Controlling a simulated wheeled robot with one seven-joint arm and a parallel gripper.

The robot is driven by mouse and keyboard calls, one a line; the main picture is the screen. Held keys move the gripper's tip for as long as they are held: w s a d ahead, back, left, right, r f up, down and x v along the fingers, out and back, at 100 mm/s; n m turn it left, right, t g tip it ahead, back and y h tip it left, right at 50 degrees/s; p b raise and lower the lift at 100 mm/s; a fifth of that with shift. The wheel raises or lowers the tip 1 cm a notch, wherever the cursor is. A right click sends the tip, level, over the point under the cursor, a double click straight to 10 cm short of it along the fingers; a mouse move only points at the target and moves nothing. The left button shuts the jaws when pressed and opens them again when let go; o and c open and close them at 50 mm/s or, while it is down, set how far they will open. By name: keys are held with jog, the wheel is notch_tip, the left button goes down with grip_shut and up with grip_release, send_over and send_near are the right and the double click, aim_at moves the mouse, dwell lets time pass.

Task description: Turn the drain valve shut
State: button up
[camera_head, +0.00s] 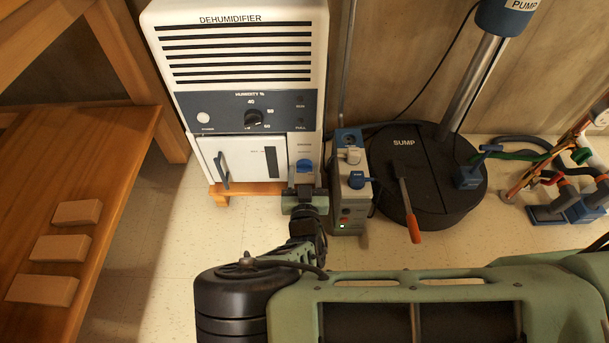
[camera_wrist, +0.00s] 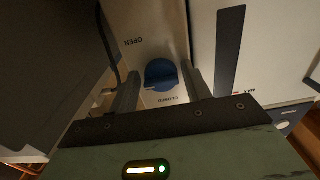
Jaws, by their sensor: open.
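The drain valve is a blue knob (camera_head: 304,166) on a pale panel at the lower right of the white dehumidifier (camera_head: 240,85). In the wrist view the blue knob (camera_wrist: 160,73) shows between upside-down labels, OPEN at the upper left and CLOSED just below it. My gripper (camera_wrist: 161,72) is open, with one finger on each side of the knob and gaps showing on both sides. In the head view my gripper (camera_head: 304,188) is right in front of the panel, just below the knob. I cannot tell exactly which way the knob points.
A white door with a dark handle (camera_head: 221,170) is left of the valve panel. A grey socket box (camera_head: 349,190) with plugs stands close on the right, beside the black sump (camera_head: 385,185) with its orange-handled lever (camera_head: 410,215). A wooden bench (camera_head: 110,170) with blocks is at left.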

jog(key=c, duration=0.7)
jog(key=shift+n, duration=0.3)
jog(key=n, duration=0.3)
jog(key=shift+d+n, duration=0.2)
jog(key=shift+n, duration=0.1)
jog(key=n+p, duration=0.1)
jog(key=n, duration=0.3)
jog(key=shift+d+r+n, duration=0.1)
jog(key=shift+r+n, duration=0.05)
jog(key=shift+n, duration=0.15)
jog(key=shift+r+n+p, duration=0.15)
jog(key=shift+n+p, duration=0.3)
jog(key=shift+n, duration=4.05)
